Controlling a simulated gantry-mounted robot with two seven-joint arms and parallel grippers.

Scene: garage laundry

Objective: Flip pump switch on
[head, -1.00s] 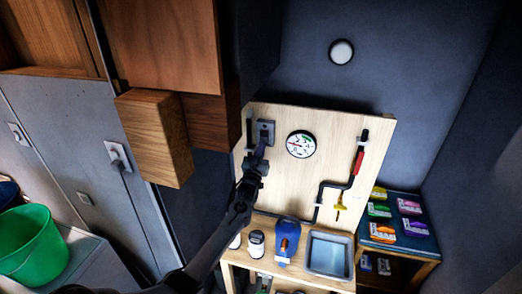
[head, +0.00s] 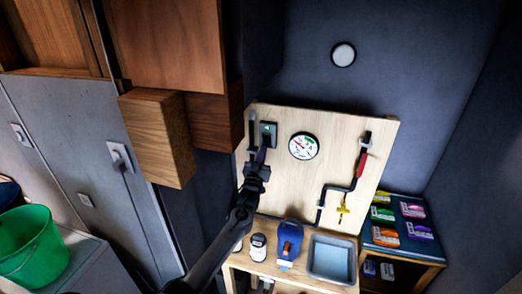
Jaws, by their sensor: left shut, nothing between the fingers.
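The pump switch (head: 268,129) is a small dark box high on the left of the pale wooden board (head: 285,189). A small green patch shows on its face. My left gripper (head: 262,152) is shut and empty, with its tip just at or below the lower edge of the switch. I cannot tell whether the tip touches the switch. The arm comes up from the lower left and hides part of the board's left side. My right gripper is not in view.
A round gauge (head: 303,146) sits right of the switch. A black pipe with a red handle (head: 361,164) and a yellow valve (head: 343,209) runs farther right. Below are a grey tray (head: 332,276) and a blue container (head: 289,241). A wooden cabinet (head: 157,137) juts out left.

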